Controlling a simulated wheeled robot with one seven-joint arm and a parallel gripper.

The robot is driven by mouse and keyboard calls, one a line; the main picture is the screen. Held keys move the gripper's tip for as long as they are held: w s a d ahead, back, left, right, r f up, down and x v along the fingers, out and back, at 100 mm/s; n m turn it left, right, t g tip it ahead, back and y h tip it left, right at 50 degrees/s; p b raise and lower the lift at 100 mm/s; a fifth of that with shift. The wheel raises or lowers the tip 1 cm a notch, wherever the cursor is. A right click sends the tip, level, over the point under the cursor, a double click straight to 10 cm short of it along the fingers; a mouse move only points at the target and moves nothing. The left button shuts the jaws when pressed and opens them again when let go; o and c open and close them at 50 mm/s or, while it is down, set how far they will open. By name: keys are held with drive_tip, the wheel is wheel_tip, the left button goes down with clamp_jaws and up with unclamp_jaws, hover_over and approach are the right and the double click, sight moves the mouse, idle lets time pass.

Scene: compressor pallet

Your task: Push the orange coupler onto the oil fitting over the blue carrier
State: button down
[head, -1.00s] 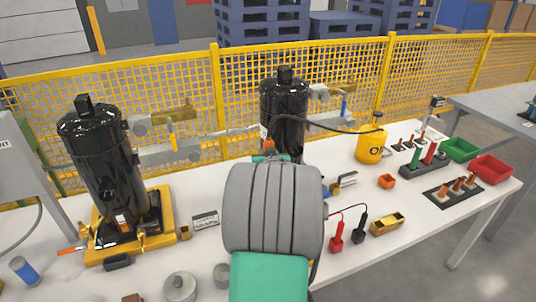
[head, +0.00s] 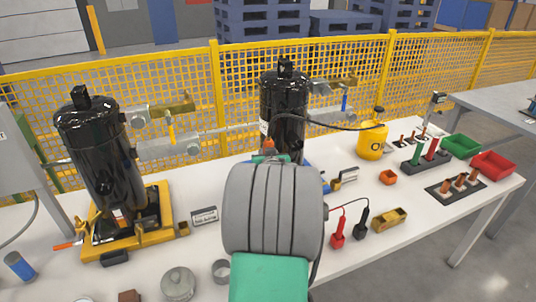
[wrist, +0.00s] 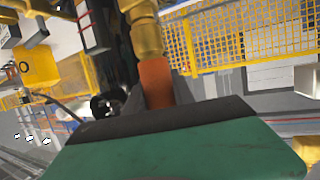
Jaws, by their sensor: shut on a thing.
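The orange coupler (wrist: 156,82) stands between the grey fingers of my gripper (wrist: 157,97) in the wrist view. Its top also shows in the head view (head: 269,145), above my wrist. A brass fitting (wrist: 146,37) is in line with the coupler's end and appears to meet it; I cannot tell how far they overlap. The blue carrier (head: 309,183) is under the right black cylinder (head: 284,105), mostly hidden by my arm. My gripper is shut on the coupler; my arm hides most of it in the head view.
A second black cylinder (head: 93,145) stands on a yellow carrier (head: 155,237) at left. A black hose (head: 325,124) arches toward a yellow can (head: 371,140). Red and black probes, bins and racks lie at right. Yellow mesh fence (head: 150,90) runs behind the table.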

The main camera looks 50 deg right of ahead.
drive_tip(key=shift+f, duration=0.15)
drive_tip(key=c, duration=1)
unclamp_jaws()
drive_tip(key=v, duration=0.7)
drive_tip(key=shift+s+a+b, duration=0.25)
drive_tip(key=shift+s+b, duration=0.05)
